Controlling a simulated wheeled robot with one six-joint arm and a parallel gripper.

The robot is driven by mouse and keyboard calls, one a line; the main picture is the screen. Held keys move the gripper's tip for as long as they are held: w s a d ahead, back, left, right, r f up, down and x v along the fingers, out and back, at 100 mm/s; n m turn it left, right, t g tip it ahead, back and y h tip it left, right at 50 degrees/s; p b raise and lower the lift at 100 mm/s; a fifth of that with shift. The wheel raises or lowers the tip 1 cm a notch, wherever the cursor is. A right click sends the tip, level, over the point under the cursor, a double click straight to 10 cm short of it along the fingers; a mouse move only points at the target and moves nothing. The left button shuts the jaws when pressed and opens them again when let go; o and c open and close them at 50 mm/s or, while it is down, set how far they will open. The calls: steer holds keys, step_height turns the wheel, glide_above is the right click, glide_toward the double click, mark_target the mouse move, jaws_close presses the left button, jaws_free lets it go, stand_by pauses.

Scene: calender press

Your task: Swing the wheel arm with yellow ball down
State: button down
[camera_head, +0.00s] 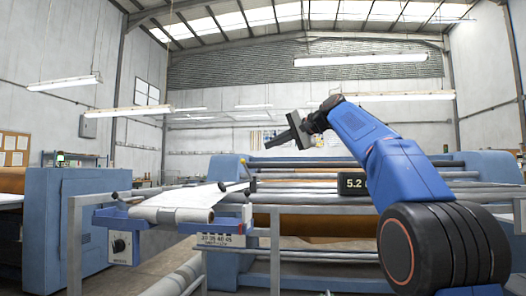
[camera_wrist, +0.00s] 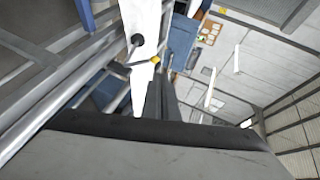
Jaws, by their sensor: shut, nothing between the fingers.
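The yellow ball (camera_head: 243,161) is small and tops a thin wheel arm at the right end of the white roll unit. The arm stands up, leaning slightly left. The yellow ball also shows in the wrist view (camera_wrist: 155,59), just beyond my fingertips. My gripper (camera_head: 277,141) is shut and empty, to the right of the ball and a little above it in the head view. In the wrist view my gripper (camera_wrist: 159,82) points toward the ball; I see no contact. The wheel's hub is too small to make out clearly.
The white sheet (camera_head: 180,203) lies between. Grey rails (camera_head: 330,208) run in front of the blue press. Open air surrounds my gripper.

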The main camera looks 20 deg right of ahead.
steer(key=shift+v, duration=1.25)
steer(key=s+a+f+n+g+h, duration=0.1)
steer(key=s+a+f+g+h, duration=0.15)
steer(key=s+f, duration=0.85)
steer(key=s+a+f+n+g+h, duration=0.1)
steer(key=s+a+f+n+h, duration=0.15)
steer(key=s+f, duration=0.85)
steer(key=s+f+n+g+h, duration=0.1)
steer(key=s+f, duration=0.7)
steer(key=f, duration=0.5)
steer(key=s+d+f+n+g+h, duration=0.1)
steer(key=s+f+n, duration=0.1)
steer(key=s+f, duration=0.6)
steer(key=s+d+f+n+g+h, duration=0.1)
steer(key=s+f, duration=0.7)
steer(key=f, duration=0.9)
steer(key=shift+d+f+n, duration=0.2)
steer(key=shift+f+n, duration=0.15)
steer(key=shift+n, duration=0.4)
